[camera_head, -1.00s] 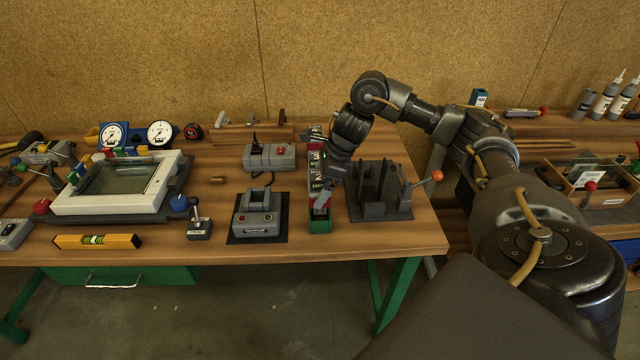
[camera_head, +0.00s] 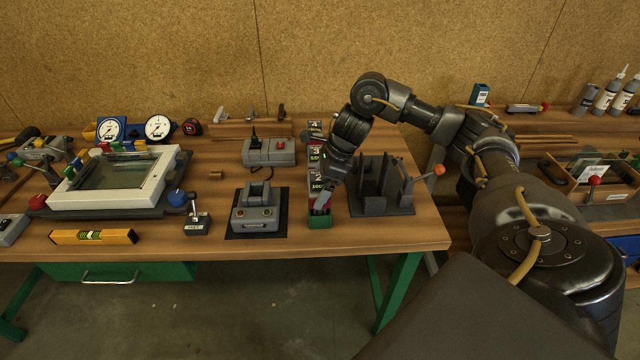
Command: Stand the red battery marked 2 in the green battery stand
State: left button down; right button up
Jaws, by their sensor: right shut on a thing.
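The green battery stand (camera_head: 319,223) is near the front edge of the table, right of centre. A red battery (camera_head: 313,207) stands at its front end, upright as far as I can tell. A dark label marked 2 (camera_head: 317,177) shows just behind, with labels 3 and 4 farther back in the same row. My right gripper (camera_head: 321,198) reaches down from behind and is shut on the red battery. Its fingers hide part of the battery, so I cannot tell how deep it sits. My left gripper is not in view.
A dark grey fixture (camera_head: 384,208) with upright plates and an orange-knobbed lever (camera_head: 438,170) stands close on the right. A grey device (camera_head: 256,215) on a black mat is close on the left. A grey box (camera_head: 269,152) stands behind it.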

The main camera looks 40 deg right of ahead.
jog(key=shift+f+b, duration=1.35)
jog(key=shift+f, duration=0.35)
jog(key=o, duration=0.9)
jog(key=shift+r, duration=0.1)
jog(key=p+v, duration=0.2)
jog(key=v, duration=0.8)
jog(key=shift+s+d+r, duration=0.1)
jog(key=shift+r, duration=0.3)
